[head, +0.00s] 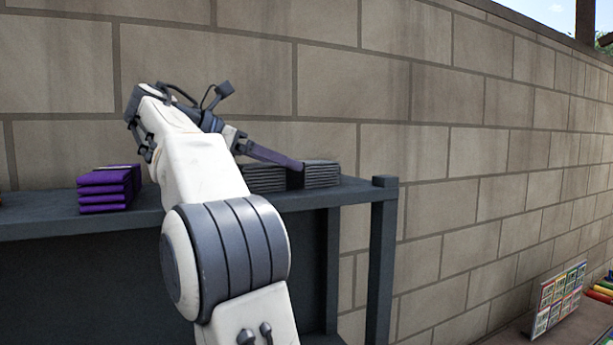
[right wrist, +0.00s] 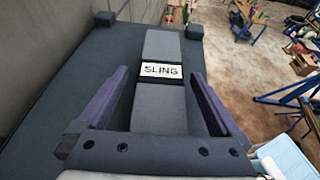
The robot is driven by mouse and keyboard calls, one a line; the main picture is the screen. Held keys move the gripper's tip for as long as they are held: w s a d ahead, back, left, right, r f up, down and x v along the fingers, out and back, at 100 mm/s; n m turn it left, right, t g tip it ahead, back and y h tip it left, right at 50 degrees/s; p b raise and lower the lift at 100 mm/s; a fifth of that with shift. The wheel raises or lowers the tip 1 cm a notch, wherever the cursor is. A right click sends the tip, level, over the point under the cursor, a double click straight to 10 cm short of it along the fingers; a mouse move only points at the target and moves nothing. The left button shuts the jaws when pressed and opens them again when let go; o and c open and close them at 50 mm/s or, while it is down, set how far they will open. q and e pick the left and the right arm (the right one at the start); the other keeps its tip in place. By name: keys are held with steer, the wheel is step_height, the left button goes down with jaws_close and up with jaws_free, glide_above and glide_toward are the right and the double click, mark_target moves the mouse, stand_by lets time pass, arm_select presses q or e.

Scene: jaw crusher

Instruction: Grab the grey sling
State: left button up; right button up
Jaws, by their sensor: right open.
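The grey sling (head: 322,174) is a folded, layered stack lying on the right part of the dark shelf top (head: 362,190), near the wall. In the right wrist view the sling (right wrist: 163,47) is a long grey strip with a dark band and a white label reading "SLING". My right gripper (right wrist: 161,74) is open, with one purple finger on each side of the sling and visible gaps between. In the head view my right gripper (head: 296,164) points right at the sling, and my arm hides part of the shelf. My left gripper is not in view.
A folded purple stack (head: 106,190) sits on the shelf left of my arm. A block wall (head: 450,130) runs behind the shelf. Small raised corner posts (right wrist: 194,31) stand at the shelf's end. A board of colourful cards (head: 557,300) stands at lower right.

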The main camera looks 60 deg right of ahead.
steer(key=shift+s+d+f, duration=0.2)
steer(key=shift+s+d, duration=0.15)
steer(key=shift+d, duration=0.2)
steer(key=shift+w+a, duration=0.1)
steer(key=shift+w, duration=0.05)
steer(key=shift+c, duration=0.9)
jaws_close()
steer(key=shift+r, duration=0.15)
